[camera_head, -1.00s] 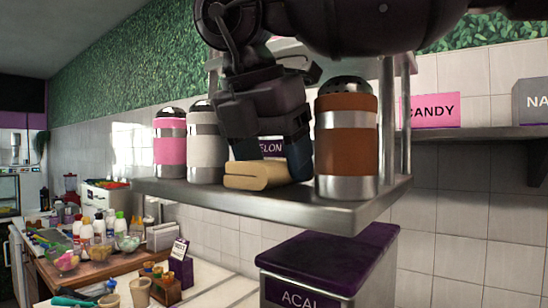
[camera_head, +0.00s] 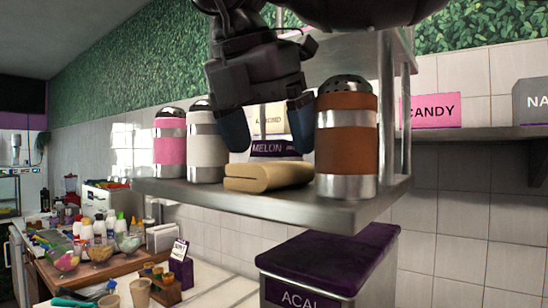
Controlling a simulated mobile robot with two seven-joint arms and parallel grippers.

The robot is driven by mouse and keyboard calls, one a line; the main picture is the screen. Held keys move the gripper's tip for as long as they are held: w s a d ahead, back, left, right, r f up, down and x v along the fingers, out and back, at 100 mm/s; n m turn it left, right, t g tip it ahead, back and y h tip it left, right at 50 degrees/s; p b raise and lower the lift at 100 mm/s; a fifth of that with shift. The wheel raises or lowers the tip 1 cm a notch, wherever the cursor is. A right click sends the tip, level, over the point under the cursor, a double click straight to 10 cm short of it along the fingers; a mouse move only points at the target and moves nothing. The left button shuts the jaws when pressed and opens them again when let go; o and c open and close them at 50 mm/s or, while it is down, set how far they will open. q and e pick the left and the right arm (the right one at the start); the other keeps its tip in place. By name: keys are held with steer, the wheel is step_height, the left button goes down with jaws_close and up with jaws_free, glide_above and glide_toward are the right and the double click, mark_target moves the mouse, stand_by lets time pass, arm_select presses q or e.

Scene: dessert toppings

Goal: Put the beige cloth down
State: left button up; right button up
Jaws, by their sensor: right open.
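The beige cloth (camera_head: 268,177), folded into a flat bundle, lies on the metal shelf (camera_head: 330,211) near its front edge. It sits between a white-banded shaker (camera_head: 205,150) and a brown-banded shaker (camera_head: 347,145). My right gripper (camera_head: 268,134) is above the cloth, its two dark blue fingertips spread wide and apart from it. Nothing is between the fingers; labelled containers, one reading MELON (camera_head: 268,148), show behind them. My left gripper is not in view.
A pink-banded shaker (camera_head: 169,138) stands at the shelf's left end. The right fingertip is close to the brown-banded shaker. A shelf post (camera_head: 387,110) rises at the right. Below is a purple-topped ACAI container (camera_head: 330,258); a counter with bottles and bowls is lower left.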

steer(key=v, duration=0.8)
steer(key=shift+r, duration=0.35)
steer(key=shift+s+a, duration=0.1)
steer(key=shift+s, duration=0.1)
